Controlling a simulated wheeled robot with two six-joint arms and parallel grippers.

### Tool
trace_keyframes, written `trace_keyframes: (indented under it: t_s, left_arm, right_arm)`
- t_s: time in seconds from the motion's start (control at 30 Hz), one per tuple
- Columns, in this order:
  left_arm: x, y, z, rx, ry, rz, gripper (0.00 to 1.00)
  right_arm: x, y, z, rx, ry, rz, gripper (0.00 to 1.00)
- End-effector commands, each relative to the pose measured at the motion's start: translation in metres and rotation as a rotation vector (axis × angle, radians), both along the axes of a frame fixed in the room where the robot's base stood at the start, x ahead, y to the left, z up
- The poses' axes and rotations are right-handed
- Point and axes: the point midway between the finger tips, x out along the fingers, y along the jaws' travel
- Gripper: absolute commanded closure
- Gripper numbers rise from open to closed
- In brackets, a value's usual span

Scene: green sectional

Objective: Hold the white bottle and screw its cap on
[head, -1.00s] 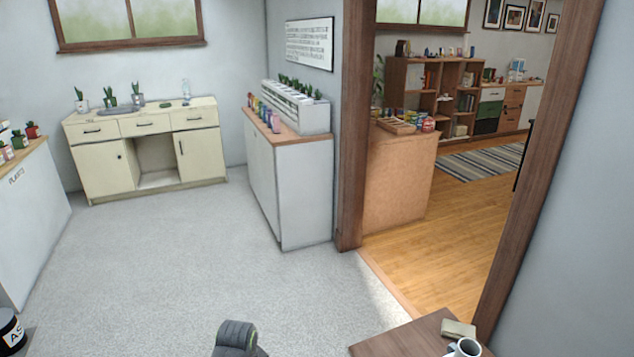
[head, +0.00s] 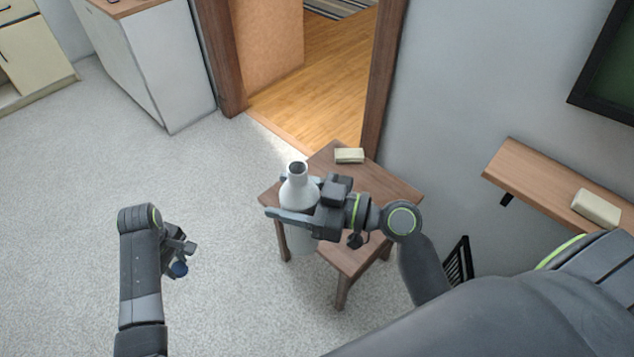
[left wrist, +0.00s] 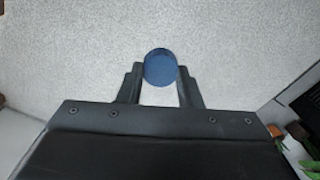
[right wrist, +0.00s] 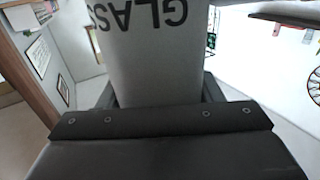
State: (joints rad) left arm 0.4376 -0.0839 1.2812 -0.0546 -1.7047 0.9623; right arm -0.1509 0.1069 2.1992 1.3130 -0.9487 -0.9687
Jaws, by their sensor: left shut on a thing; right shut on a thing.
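The white bottle (head: 299,191) is upright with its open mouth showing at the top. My right gripper (head: 291,212) is shut around its body. In the right wrist view the bottle (right wrist: 160,60) fills the space between the fingers, with upside-down dark lettering. The blue cap (head: 180,269) is in my left gripper (head: 183,259), to the left of and apart from the bottle. In the left wrist view the round cap (left wrist: 161,67) sits between the fingertips, which are shut on it. Part of the bottle's body is hidden behind the right gripper.
A small wooden table (head: 392,187) stands behind and below my right gripper, with a pale block (head: 349,155) on it. A wall shelf (head: 535,178) at the right holds another pale block (head: 596,207). A doorway frame is behind. The carpet (head: 95,180) is open at left.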

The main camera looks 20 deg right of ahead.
Motion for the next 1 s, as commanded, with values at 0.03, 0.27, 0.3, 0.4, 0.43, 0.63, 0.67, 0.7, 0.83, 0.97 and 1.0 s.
trace_keyframes:
  t_s: [0.03,0.27,0.3,0.4,0.43,0.63,0.67,0.7,0.83,0.97,1.0]
  left_arm:
    - [0.000,0.000,0.000,0.000,0.000,0.000,0.89]
    - [0.000,0.000,0.000,0.000,0.000,0.000,0.89]
    - [0.000,0.000,0.000,0.000,0.000,0.000,0.89]
    - [0.000,0.000,0.000,0.000,0.000,0.000,0.89]
    - [0.000,0.000,0.000,0.000,0.000,0.000,0.89]
    - [0.000,0.000,0.000,0.000,0.000,0.000,0.89]
    - [0.000,0.000,0.000,0.000,0.000,0.000,0.89]
    - [0.000,0.000,0.000,0.000,0.000,0.000,0.89]
    - [0.000,0.000,0.000,0.000,0.000,0.000,0.89]
    - [0.000,0.000,0.000,0.000,0.000,0.000,0.89]
    - [0.000,0.000,0.000,0.000,0.000,0.000,0.89]
  right_arm:
    - [0.003,0.011,0.000,0.005,-0.002,0.047,0.90]
    - [0.007,0.049,-0.005,0.004,-0.002,0.227,0.90]
    - [0.008,0.053,-0.006,0.004,-0.002,0.249,0.90]
    - [0.009,0.061,-0.007,0.002,-0.001,0.288,0.90]
    - [0.009,0.063,-0.007,0.001,-0.002,0.296,0.90]
    - [0.009,0.066,-0.008,0.000,-0.002,0.313,0.90]
    - [0.009,0.066,-0.008,0.000,-0.002,0.313,0.90]
    - [0.009,0.066,-0.008,0.000,-0.002,0.312,0.90]
    - [0.009,0.066,-0.008,0.000,-0.002,0.311,0.90]
    - [0.009,0.066,-0.008,0.000,-0.002,0.311,0.90]
    - [0.009,0.066,-0.008,0.000,-0.002,0.311,0.90]
